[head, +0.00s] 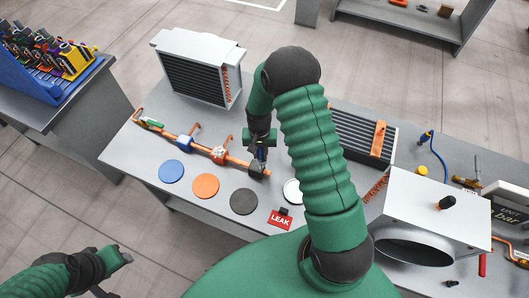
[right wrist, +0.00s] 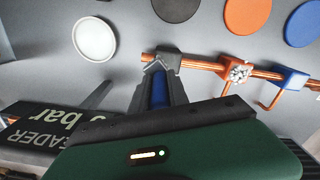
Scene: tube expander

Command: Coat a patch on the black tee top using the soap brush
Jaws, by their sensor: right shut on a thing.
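The black tee (head: 258,170) sits at the right end of a copper pipe (head: 168,133) on the grey bench; it also shows in the right wrist view (right wrist: 164,60). My right gripper (head: 259,148) is shut on the soap brush, whose blue handle (right wrist: 159,92) shows between the fingers. The gripper is right over the black tee. The brush tip is hidden or too small to tell, so I cannot tell whether it touches. No coat shows on the tee's visible part. My left gripper (head: 122,262) is low at the left, away from the bench; its fingers are unclear.
The orange tee (right wrist: 239,72) bears a whitish, speckled patch; the blue tee (head: 186,142) is further left. Blue, orange, black and white discs lie in front of the pipe. A red LEAK sign (head: 280,220) stands near the front edge. A finned unit (head: 198,67) stands behind.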

